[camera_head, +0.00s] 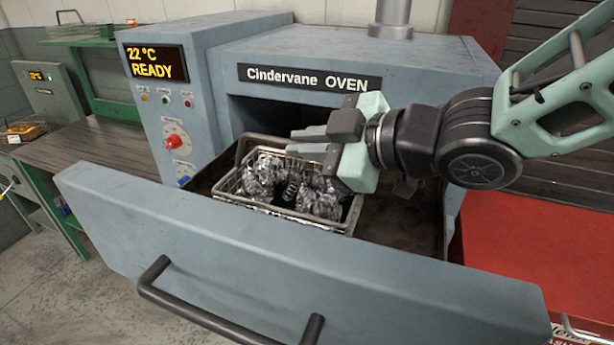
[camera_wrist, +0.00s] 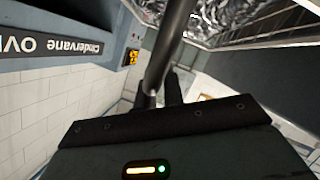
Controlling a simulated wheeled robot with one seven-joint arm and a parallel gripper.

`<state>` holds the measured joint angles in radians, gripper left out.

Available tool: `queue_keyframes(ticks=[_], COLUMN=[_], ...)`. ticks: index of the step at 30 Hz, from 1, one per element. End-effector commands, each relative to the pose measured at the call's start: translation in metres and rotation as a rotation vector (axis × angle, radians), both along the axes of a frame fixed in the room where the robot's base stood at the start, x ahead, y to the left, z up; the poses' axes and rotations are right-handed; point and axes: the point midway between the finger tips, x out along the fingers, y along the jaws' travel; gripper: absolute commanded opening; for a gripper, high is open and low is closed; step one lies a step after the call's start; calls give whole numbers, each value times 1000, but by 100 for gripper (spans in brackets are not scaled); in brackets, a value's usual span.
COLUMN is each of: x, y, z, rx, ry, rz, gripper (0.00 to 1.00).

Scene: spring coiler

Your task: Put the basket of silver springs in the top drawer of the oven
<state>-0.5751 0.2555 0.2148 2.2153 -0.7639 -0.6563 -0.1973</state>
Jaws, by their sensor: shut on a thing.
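The wire basket (camera_head: 291,211) is full of silver springs (camera_head: 290,188) and sits inside the outline of the oven's pulled-out drawer (camera_head: 250,240). I cannot tell whether it rests on the drawer floor or hangs just above it. My gripper (camera_head: 300,138) is above the basket, shut on its handle. In the wrist view a dark handle bar (camera_wrist: 173,40) runs down to my fingers (camera_wrist: 163,92), and the silver springs (camera_wrist: 235,15) show at the top right. The oven (camera_head: 290,50) is grey-blue, with its display reading 22 °C READY.
The drawer's tall front panel with a dark handle (camera_head: 225,310) stands nearest me. Bare drawer floor (camera_head: 405,222) shows right of the basket. A workbench (camera_head: 85,155) is at left, and a red surface (camera_head: 530,240) is at right.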

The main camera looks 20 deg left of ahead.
Motion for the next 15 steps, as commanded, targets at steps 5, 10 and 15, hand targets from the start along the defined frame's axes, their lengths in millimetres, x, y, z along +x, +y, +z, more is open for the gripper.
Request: queue_keyframes(ticks=[5, 10, 15], x=[0, 0, 0], y=[1, 1, 0], z=[-12, -34, -43], rx=[3, 3, 4], ry=[0, 2, -3], rz=[1, 2, 1], gripper=[0, 0, 0])
